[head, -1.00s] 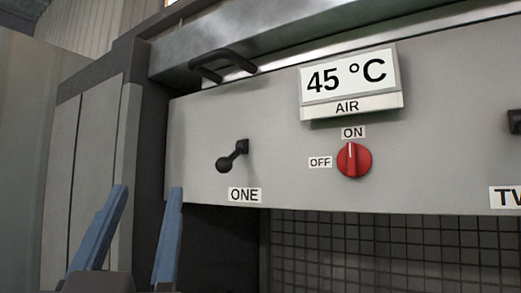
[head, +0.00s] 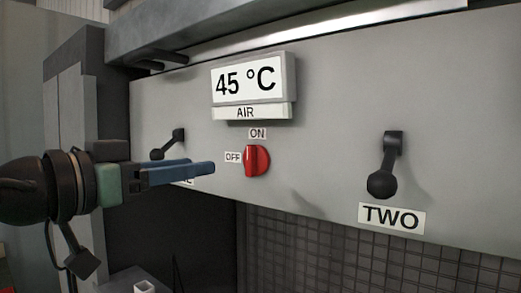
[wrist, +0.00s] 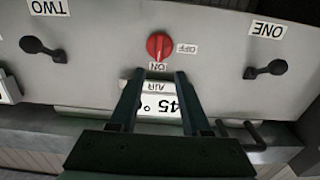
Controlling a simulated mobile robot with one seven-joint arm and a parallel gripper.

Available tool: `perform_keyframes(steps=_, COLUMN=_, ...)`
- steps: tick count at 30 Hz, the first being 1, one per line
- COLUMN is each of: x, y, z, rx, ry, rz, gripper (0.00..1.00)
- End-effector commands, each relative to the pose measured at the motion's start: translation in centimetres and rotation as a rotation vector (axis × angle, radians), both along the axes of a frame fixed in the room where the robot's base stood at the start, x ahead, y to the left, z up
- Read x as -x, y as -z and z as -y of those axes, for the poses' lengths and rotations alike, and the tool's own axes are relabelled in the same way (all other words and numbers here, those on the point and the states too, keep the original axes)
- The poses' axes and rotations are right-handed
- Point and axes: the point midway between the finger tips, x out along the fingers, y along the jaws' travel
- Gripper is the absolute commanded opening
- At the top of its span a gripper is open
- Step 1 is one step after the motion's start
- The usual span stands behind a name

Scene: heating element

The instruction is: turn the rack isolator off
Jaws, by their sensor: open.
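The rack isolator appears to be the red rotary knob (head: 257,160) on the grey panel, with an ON label (head: 257,133) above it and an OFF label (head: 233,157) to its left. Its ridge stands upright, toward ON. In the wrist view, which is upside down, the red knob (wrist: 159,46) lies just beyond the fingertips, its ridge toward the ON label. My gripper (head: 212,168) points right, level with the knob and apparently short of it. In the wrist view my gripper (wrist: 159,74) is open and empty, fingers spread around the knob's line.
A display (head: 250,82) reading 45 °C, marked AIR, juts out above the knob. Black lever ONE (head: 168,145) is left, partly behind my gripper; black lever TWO (head: 385,165) is right. A handle bar runs along the top. Dark mesh lies below the panel.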

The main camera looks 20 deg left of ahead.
Motion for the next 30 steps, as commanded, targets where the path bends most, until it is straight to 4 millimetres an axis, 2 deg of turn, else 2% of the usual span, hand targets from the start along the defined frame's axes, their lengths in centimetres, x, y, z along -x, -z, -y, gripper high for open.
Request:
perform_keyframes(steps=9, x=-6.3, y=-0.5, z=2.4, rx=0.002, ry=0.002, rz=-0.002, gripper=0.47)
perform_keyframes(steps=15, x=-9.2, y=-0.3, z=3.4, rx=0.001, ry=0.001, rz=0.0, gripper=0.47)
perform_keyframes(steps=21, x=-10.4, y=-0.1, z=3.8, rx=0.001, ry=-0.001, rz=0.001, gripper=0.47)
perform_keyframes(steps=29, x=-10.5, y=0.0, z=3.9, rx=0.0, ry=-0.001, rz=0.001, gripper=0.47)
perform_keyframes(steps=30, x=-10.5, y=0.0, z=3.9, rx=0.0, ry=-0.001, rz=0.001, gripper=0.42)
